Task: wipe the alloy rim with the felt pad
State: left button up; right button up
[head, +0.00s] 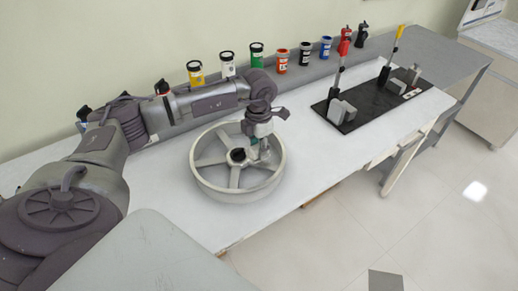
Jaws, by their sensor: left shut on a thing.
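The alloy rim (213,189) lies flat on the white table, a pale grey wheel with spokes and a dark hub opening. My left gripper (264,154) comes in from the left, points down and is over the right part of the rim, near the spokes. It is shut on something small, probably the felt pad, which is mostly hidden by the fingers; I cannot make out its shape. I cannot tell whether the held thing touches the rim. My right gripper is not in view.
Several coloured canisters, among them a red one (282,62) and a blue one (326,47), stand along the back ledge. A black board (370,106) with upright tools and grey blocks lies at the right. The white table (310,160) is clear between rim and board.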

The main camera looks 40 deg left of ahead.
pick_arm(q)
jog(key=shift+d+r+p, duration=0.1)
jog(key=shift+r+p, duration=0.5)
jog(key=shift+r, duration=0.75)
jog(key=shift+r+p, duration=1)
jog(key=shift+r, duration=0.55)
jog(key=shift+d+f, duration=0.1)
